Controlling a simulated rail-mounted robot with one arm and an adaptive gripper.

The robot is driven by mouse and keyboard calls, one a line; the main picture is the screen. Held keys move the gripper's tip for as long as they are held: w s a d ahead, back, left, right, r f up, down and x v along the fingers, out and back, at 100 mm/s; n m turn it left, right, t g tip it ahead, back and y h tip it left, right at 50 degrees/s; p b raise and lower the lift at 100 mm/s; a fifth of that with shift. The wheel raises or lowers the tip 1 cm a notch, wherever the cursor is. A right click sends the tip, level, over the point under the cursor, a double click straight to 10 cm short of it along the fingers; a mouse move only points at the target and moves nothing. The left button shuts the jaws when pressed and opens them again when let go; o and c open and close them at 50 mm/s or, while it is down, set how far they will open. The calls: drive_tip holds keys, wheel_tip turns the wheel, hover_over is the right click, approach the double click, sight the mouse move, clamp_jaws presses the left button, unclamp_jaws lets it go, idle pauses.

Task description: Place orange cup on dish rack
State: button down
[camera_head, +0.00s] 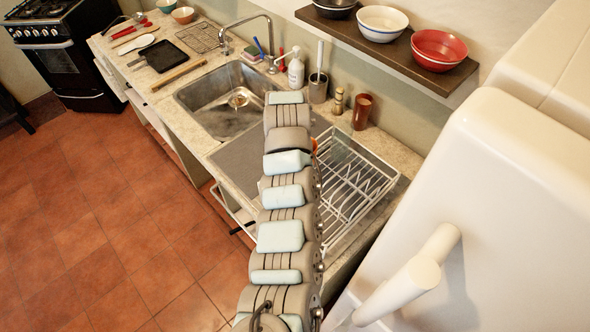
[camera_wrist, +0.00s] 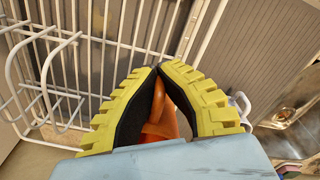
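The orange cup (camera_wrist: 163,118) shows in the wrist view between the two yellow and black fingers of my gripper (camera_wrist: 160,74). The fingers lean together at their tips and appear closed on the cup; much of it is hidden by them. The white wire dish rack (camera_wrist: 112,43) lies behind and beneath the gripper in that view. In the head view the dish rack (camera_head: 362,187) stands on the counter right of my arm. A small orange patch shows beside my arm there, but my gripper is hidden. I cannot tell whether the cup touches the rack.
The sink (camera_head: 236,98) lies left of the rack, with a grey drain mat (camera_head: 240,160) between. A brown cup (camera_head: 362,111) and a utensil holder (camera_head: 318,88) stand behind. A wall shelf (camera_head: 400,57) with bowls hangs above. A white fridge (camera_head: 490,200) stands close on the right.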

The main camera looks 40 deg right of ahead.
drive_tip(key=shift+d+f, duration=0.9)
drive_tip(key=shift+f, duration=1.6)
drive_tip(key=shift+f, duration=0.15)
drive_tip(key=c, duration=1.2)
unclamp_jaws()
drive_tip(key=shift+c, duration=0.2)
drive_tip(key=r, duration=1.2)
drive_tip(key=shift+s+a+r+b, duration=0.1)
drive_tip(key=shift+a+r+b, duration=0.05)
drive_tip(key=shift+a+b, duration=0.15)
